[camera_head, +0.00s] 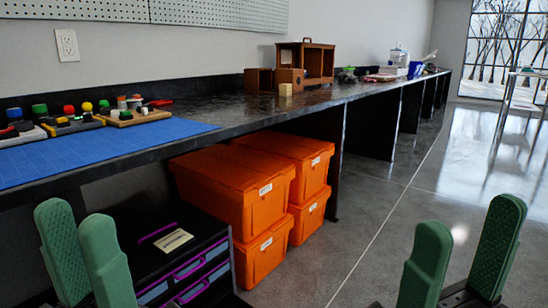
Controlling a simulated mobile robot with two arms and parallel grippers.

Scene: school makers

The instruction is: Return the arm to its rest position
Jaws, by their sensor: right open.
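My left gripper (77,218) is at the lower left of the head view. Its two green fingers point up and stand apart, with nothing seen between them. My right gripper (468,215) is at the lower right. Its green fingers are spread wide and empty, over the grey floor. Neither gripper touches anything that I can see. Most of both arms is out of the picture.
A long dark workbench (225,136) runs along the wall, with a blue mat (90,152) and a brown wooden box (318,62) on it. Orange bins (230,185) are stacked below. A drawer unit (190,270) stands beside my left gripper.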

